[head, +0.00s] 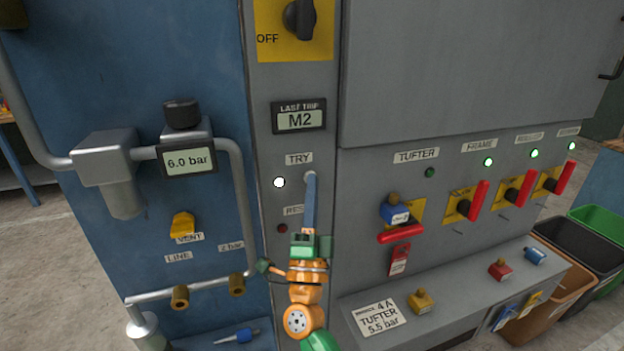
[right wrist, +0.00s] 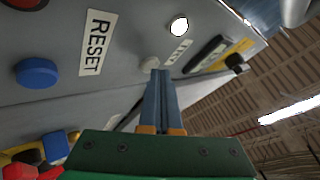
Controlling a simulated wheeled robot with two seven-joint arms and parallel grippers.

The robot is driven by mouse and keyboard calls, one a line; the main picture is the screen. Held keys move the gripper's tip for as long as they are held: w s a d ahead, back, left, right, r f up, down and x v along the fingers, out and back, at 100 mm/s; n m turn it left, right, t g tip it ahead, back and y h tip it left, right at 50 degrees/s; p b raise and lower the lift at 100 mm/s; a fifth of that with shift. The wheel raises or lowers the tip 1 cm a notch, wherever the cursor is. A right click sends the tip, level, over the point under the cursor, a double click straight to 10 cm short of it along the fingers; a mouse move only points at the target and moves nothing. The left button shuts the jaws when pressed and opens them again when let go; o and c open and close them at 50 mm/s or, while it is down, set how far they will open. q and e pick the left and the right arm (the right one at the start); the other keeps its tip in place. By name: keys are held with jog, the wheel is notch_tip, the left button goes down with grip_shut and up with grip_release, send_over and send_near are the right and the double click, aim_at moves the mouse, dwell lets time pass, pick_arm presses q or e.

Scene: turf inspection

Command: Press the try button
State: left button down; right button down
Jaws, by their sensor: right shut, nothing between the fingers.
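The try button is a pale grey knob, seen in the right wrist view (right wrist: 149,64) just beyond my fingertips. In the head view it is mostly hidden behind them, below the TRY label (head: 299,158). My right gripper (head: 311,180) is shut and empty, its blue fingers (right wrist: 159,75) pointing at the button. The tips are at or very near the button; I cannot tell whether they touch. A lit white lamp (head: 279,182) is left of the button. My left gripper is not in view.
A blue button (right wrist: 37,72) sits by the RESET label (right wrist: 98,42). Above is the LAST TRIP display (head: 299,117) reading M2. Left are a pressure gauge (head: 187,160) and pipes; right are red-handled switches (head: 480,200) and a ledge with coloured tags.

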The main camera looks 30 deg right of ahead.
jog(key=shift+s+a+p, duration=0.2)
jog(key=shift+s+p, duration=0.15)
jog(key=shift+s, duration=0.45)
jog(key=s+p, duration=0.1)
jog(key=s, duration=0.1)
jog(key=s+a, duration=0.1)
jog(key=s, duration=0.1)
jog(key=shift+s+a+p, duration=0.1)
jog(key=shift+s+p, duration=0.3)
jog(key=shift+f, duration=0.1)
